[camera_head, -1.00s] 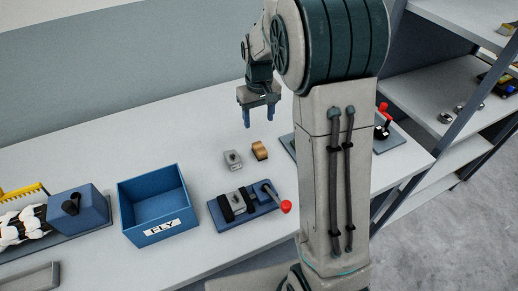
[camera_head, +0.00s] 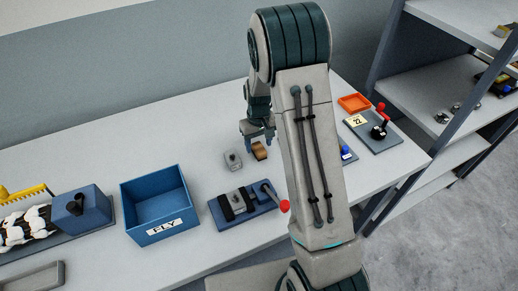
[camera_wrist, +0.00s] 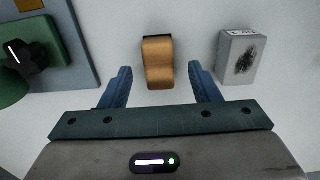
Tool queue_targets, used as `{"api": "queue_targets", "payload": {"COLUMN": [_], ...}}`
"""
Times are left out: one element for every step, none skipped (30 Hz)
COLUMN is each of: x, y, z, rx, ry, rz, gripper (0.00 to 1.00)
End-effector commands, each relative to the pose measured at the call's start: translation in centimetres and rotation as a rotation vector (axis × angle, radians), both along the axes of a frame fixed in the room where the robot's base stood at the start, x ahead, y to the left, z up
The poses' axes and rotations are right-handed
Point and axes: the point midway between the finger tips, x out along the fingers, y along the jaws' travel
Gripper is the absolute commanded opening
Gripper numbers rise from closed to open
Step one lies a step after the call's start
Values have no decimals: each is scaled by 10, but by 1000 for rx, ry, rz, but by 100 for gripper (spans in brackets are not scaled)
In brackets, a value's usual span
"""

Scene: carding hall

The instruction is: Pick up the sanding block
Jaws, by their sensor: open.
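The sanding block (camera_wrist: 158,65) is a tan, wood-coloured block with a dark far edge, lying on the white table. In the wrist view it sits between and just beyond the two blue fingers of my gripper (camera_wrist: 158,88), touching neither. In the head view the sanding block (camera_head: 260,151) shows just below my gripper (camera_head: 259,143). My gripper is open and empty, with its fingers pointing down.
A grey block (camera_wrist: 238,57) with a dark smudge lies close beside the sanding block. A blue fixture with a red-knobbed lever (camera_head: 246,206) and a blue bin marked FLY (camera_head: 155,209) stand nearer. An orange tray (camera_head: 354,103) and a plate with a joystick (camera_head: 375,134) are to the right.

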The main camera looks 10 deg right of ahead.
Motion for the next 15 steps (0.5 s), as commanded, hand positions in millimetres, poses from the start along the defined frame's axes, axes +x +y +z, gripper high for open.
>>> {"api": "queue_targets", "payload": {"x": [-1, -1, 0, 0, 0, 0, 0, 0, 0, 0, 0, 0, 0, 0, 0], "y": [-1, -1, -1, -1, -1, -1, -1, -1, -1, -1, -1, -1, -1, -1, -1], "z": [-5, -9, -14, -18, -20, -23, -25, -26, -28, -28, -28, -28, -28, -28, -28], "rx": [0, 0, 0, 0, 0, 0, 0, 0, 0, 0, 0, 0, 0, 0, 0], "ry": [5, 4, 3, 4, 2, 1, 1, 1, 1, 1, 0, 0, 0, 0, 0], "rz": [-1, -1, 0, 0, 0, 0, 0, 0, 0, 0, 0, 0, 0, 0, 0], "gripper": [56, 56, 56, 56, 56, 56, 56, 56, 56, 56, 56, 56, 56, 56, 56]}}
